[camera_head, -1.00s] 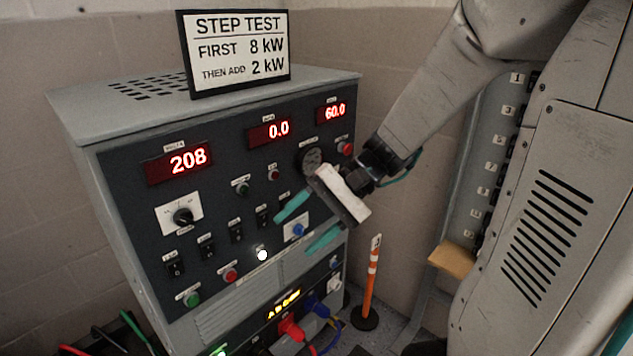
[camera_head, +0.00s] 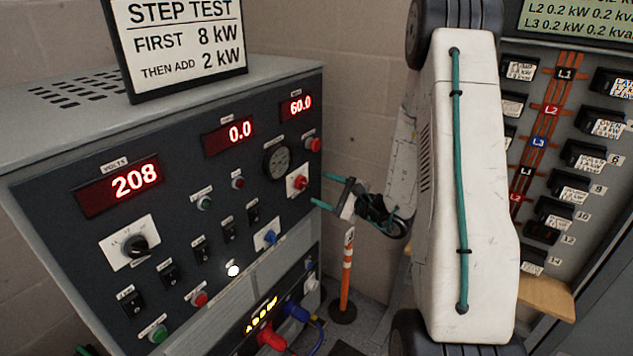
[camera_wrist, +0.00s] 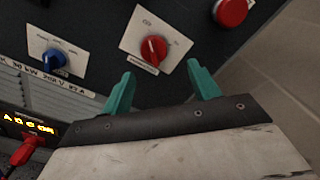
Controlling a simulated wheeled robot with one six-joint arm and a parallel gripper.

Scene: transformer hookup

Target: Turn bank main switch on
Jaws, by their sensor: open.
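A red rotary knob (camera_head: 300,183) on a white plate sits on the right part of the dark control panel (camera_head: 75,240). In the wrist view the red knob (camera_wrist: 153,49) lies just beyond and between my fingertips, its pointer tilted. A blue rotary knob (camera_head: 270,238) on another white plate is lower left of it; it also shows in the wrist view (camera_wrist: 53,60). The labels are too small to read, so I cannot tell which is the bank main switch. My gripper (camera_head: 326,190) is open, its teal fingers facing the panel, with nothing between them.
A red button (camera_head: 312,144) is above the red knob. An orange-and-white post (camera_head: 347,270) stands below my gripper. Red and blue cable plugs (camera_head: 271,339) stick out low on the cabinet. A breaker panel (camera_head: 560,160) is at the right.

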